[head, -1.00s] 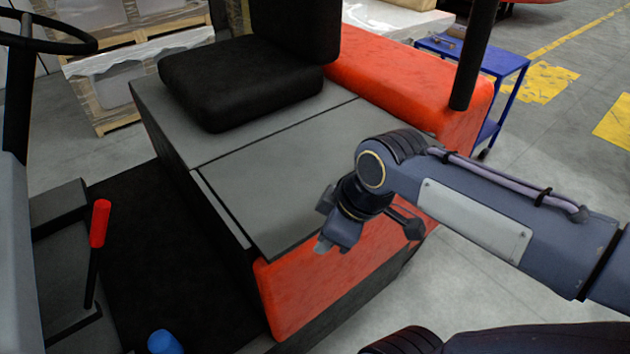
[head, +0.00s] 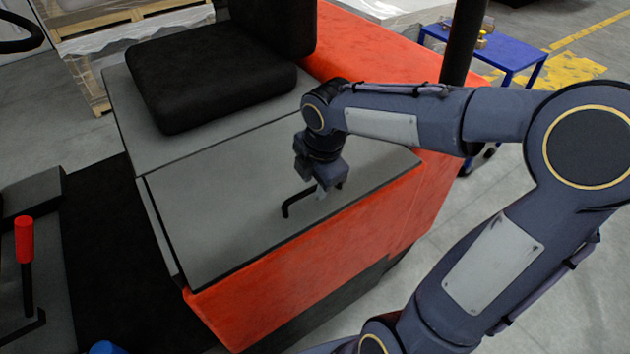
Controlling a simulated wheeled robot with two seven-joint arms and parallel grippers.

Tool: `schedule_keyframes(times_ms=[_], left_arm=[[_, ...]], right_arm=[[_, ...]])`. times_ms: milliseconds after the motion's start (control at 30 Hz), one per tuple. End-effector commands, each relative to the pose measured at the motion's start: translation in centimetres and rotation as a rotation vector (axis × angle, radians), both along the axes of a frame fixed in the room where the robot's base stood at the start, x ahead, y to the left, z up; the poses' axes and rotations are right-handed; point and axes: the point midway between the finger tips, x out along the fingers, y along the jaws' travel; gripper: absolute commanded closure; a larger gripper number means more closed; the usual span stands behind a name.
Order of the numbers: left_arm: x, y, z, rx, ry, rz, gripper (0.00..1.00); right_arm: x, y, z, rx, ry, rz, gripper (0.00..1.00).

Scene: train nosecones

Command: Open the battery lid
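The battery lid (head: 220,205) is a flat grey panel on the side body of the red and grey vehicle. It lies closed, level with the grey panel beside it. A black bar handle (head: 291,205) stands on the lid near its red edge. My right gripper (head: 321,190) points down over the handle, and its fingertips overlap the handle's far part in the picture. I cannot tell whether the fingers are around the handle or only in front of it. My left gripper is not in view.
A black seat (head: 205,75) sits behind the lid. A black post (head: 465,42) rises at the right rear of the red body (head: 330,265). A red-topped lever (head: 24,240) stands at the left. A blue cart (head: 510,48) is beyond the vehicle.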

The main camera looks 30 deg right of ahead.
Motion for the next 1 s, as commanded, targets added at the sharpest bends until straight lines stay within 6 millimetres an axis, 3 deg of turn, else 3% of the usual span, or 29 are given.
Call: schedule_keyframes(times_ms=[300,567,1000], left_arm=[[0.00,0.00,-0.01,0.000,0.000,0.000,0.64],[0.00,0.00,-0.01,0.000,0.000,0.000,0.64],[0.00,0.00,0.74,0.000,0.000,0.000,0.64]], right_arm=[[0.04,-0.02,-0.33,0.000,0.000,-0.001,0.67],[0.03,-0.01,-0.30,0.000,0.000,-0.002,1.00],[0.36,0.12,0.59,0.001,-0.001,-0.001,1.00]])
